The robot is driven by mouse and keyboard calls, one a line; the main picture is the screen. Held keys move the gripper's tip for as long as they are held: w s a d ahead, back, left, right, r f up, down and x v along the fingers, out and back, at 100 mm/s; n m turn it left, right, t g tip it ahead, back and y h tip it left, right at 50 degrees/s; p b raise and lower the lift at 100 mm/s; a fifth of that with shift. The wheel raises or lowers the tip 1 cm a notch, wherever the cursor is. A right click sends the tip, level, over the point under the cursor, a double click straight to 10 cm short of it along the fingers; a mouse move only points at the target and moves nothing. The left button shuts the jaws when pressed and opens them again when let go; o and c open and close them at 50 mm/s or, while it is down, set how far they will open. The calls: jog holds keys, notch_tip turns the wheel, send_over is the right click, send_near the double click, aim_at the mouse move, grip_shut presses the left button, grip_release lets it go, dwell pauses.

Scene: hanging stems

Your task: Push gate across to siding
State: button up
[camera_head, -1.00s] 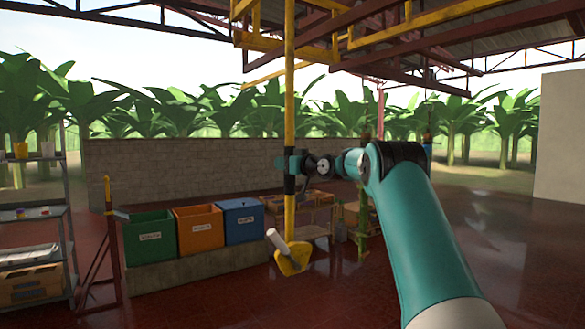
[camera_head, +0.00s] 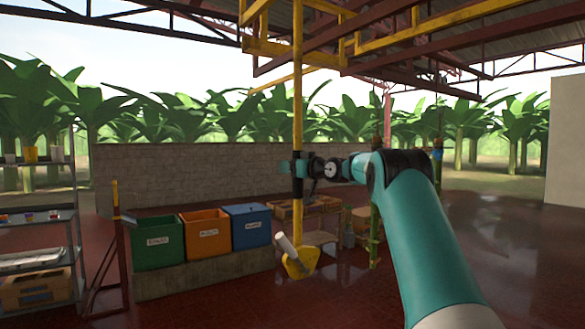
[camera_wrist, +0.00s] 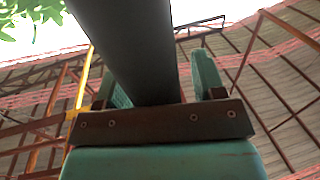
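A tall yellow pole (camera_head: 297,100) hangs from the yellow overhead rail (camera_head: 280,50) and has a black sleeve partway down. I take it for the gate's pull pole, but cannot tell for sure. My gripper (camera_head: 298,168) is at the black sleeve in the head view. In the wrist view the dark sleeve (camera_wrist: 135,50) runs between the two teal fingers of my gripper (camera_wrist: 160,85), one on each side, and they look closed around it. The gate's joint and the siding cannot be told apart among the overhead beams.
A yellow piece with a white roll (camera_head: 298,264) is near the pole's foot. Green, orange and blue bins (camera_head: 208,233) stand on a ledge at left. A red post (camera_head: 120,240) and shelf rack (camera_head: 40,220) are further left. The floor at right is open.

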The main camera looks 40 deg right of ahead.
jog(key=shift+d+f, duration=0.1)
jog(key=shift+f, duration=0.05)
jog(key=s+b, duration=0.9)
jog(key=s, duration=0.8)
jog(key=shift+s+d, duration=0.2)
